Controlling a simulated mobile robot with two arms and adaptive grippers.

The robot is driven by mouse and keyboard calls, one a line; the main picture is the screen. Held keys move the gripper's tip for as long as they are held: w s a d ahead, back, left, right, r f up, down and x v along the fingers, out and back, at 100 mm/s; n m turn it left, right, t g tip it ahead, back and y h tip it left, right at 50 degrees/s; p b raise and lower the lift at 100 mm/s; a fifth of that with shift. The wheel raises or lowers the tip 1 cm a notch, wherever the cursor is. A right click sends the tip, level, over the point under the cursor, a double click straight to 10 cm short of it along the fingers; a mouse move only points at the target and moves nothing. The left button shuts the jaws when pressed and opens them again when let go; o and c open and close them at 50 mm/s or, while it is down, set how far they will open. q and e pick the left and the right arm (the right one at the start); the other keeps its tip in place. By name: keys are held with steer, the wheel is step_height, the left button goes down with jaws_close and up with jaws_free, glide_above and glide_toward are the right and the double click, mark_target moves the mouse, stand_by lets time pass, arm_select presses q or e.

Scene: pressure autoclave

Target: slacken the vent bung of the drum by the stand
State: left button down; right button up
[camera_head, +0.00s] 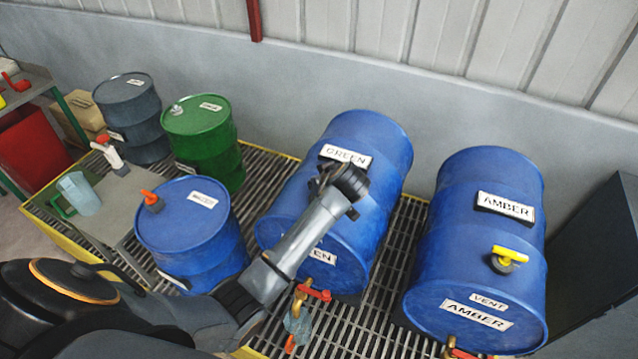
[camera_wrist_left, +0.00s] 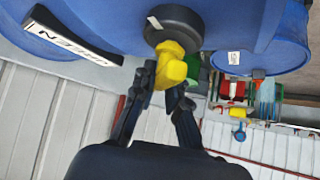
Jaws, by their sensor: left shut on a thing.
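Two big blue drums lie tilted on the grating in the head view: one labelled GREEN (camera_head: 380,150), one labelled AMBER (camera_head: 490,250). My left arm reaches across the front of the GREEN drum, with the left gripper (camera_head: 345,187) at its face below the upper label. In the left wrist view, the left gripper (camera_wrist_left: 160,93) is shut on the yellow vent bung (camera_wrist_left: 172,62), which sits in a dark round collar (camera_wrist_left: 178,25) on the blue drum. In the head view the arm hides that bung. The AMBER drum's own yellow vent bung (camera_head: 510,254) is clear. My right gripper is not in view.
Below the drums are brass taps with red handles (camera_head: 318,293). To the left stand a small blue drum (camera_head: 190,240), a green drum (camera_head: 205,150) and a dark drum (camera_head: 130,115). A clear jug (camera_head: 78,193) stands at far left. A grey wall closes the back.

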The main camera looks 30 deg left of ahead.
arm_select(q)
steer(key=shift+s+f+n+g+y+b, duration=0.15)
steer(key=shift+n+g+y+b, duration=0.45)
steer(key=shift+n, duration=0.5)
steer(key=c, duration=1.4)
jaws_free()
steer(key=shift+a, duration=0.1)
steer(key=shift+o, duration=0.2)
steer(key=shift+r, duration=0.2)
steer(key=v, duration=0.7)
